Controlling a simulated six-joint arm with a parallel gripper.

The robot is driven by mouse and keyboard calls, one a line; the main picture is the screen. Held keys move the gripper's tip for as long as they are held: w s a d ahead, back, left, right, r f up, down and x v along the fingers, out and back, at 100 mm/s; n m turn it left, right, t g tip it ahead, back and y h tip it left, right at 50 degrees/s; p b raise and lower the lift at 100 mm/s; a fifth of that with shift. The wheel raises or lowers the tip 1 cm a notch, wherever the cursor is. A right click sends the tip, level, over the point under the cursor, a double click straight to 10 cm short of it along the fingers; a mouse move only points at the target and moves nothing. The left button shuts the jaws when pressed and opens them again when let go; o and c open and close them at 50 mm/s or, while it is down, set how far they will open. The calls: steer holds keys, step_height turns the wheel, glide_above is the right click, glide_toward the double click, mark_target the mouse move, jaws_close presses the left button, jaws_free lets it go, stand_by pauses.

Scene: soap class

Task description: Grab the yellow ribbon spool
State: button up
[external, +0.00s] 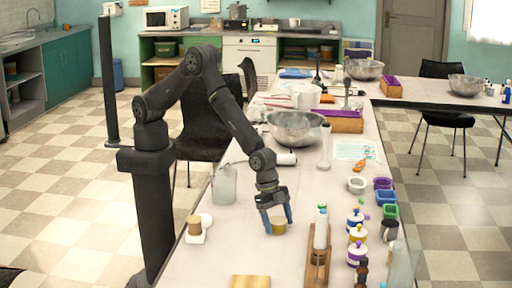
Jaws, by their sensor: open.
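A yellow-tan spool (279,227), which looks like the yellow ribbon spool, stands upright on the long pale table. My gripper (277,217) points down right at it with blue fingertips. The jaws are open, one finger to the left of the spool and one to its right. From this view I cannot tell whether either finger touches it. A second, browner spool (194,224) stands on a white piece near the table's left edge.
A clear jar (224,185) stands left of my forearm, and a large metal bowl (297,128) is behind. A wooden stand with a bottle (319,239) is close on the right, with several small bottles beyond. A wooden block (249,282) lies in front.

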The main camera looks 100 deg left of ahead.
steer(key=c, duration=0.9)
